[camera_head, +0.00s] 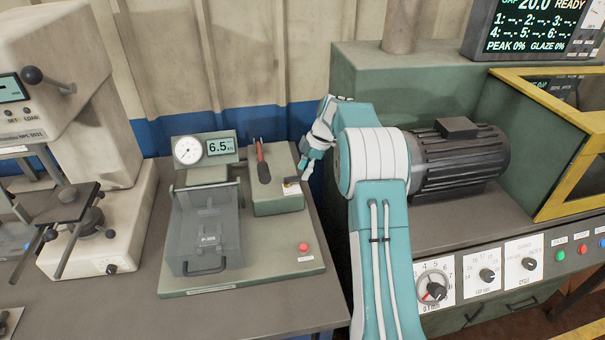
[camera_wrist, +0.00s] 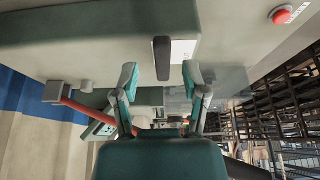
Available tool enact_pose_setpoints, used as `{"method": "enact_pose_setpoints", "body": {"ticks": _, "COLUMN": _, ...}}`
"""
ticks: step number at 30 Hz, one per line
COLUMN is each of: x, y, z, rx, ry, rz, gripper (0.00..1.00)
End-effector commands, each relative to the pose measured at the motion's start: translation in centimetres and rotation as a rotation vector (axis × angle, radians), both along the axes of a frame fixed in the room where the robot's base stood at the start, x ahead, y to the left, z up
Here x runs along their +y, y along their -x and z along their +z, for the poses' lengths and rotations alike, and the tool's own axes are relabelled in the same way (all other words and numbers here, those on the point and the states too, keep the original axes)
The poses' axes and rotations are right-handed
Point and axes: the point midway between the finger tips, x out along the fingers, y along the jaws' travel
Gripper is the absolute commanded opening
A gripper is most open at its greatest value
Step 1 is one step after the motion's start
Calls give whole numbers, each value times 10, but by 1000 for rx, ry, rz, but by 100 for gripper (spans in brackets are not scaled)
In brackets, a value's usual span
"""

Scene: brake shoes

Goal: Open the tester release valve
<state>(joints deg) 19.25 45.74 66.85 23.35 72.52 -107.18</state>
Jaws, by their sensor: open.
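The tester (camera_head: 245,245) is a green bench unit with a round gauge (camera_head: 188,150), a display reading 6.5 and a clear-covered chamber. On its right-hand block is a small black lever (camera_head: 291,180) beside a white label, which looks like the release valve. In the wrist view the black lever (camera_wrist: 162,58) lies between my two fingertips, with a gap on each side. My gripper (camera_head: 304,172) is open and empty at the right end of the block. Its fingers also show in the wrist view (camera_wrist: 159,76). I cannot tell how far the lever is from the fingers in depth.
A red-handled pump lever (camera_head: 263,165) stands on the same block, left of my gripper. A red button (camera_head: 303,247) is on the tester base. A green machine with a dark motor (camera_head: 458,160) stands close at right. A beige press (camera_head: 85,130) is at left.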

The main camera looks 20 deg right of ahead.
Motion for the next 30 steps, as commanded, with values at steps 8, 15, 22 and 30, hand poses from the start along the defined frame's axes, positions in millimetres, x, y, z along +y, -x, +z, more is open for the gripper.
{"method": "enact_pose_setpoints", "body": {"ticks": 8, "x": -24, "y": 3, "z": 54, "rx": -3, "ry": 1, "rz": -2, "gripper": 57}}
{"method": "enact_pose_setpoints", "body": {"ticks": 15, "x": -38, "y": 5, "z": 87, "rx": 0, "ry": 1, "rz": -1, "gripper": 57}}
{"method": "enact_pose_setpoints", "body": {"ticks": 22, "x": -40, "y": 6, "z": 95, "rx": 2, "ry": 1, "rz": 0, "gripper": 57}}
{"method": "enact_pose_setpoints", "body": {"ticks": 30, "x": -40, "y": 6, "z": 94, "rx": 1, "ry": 0, "rz": -1, "gripper": 57}}
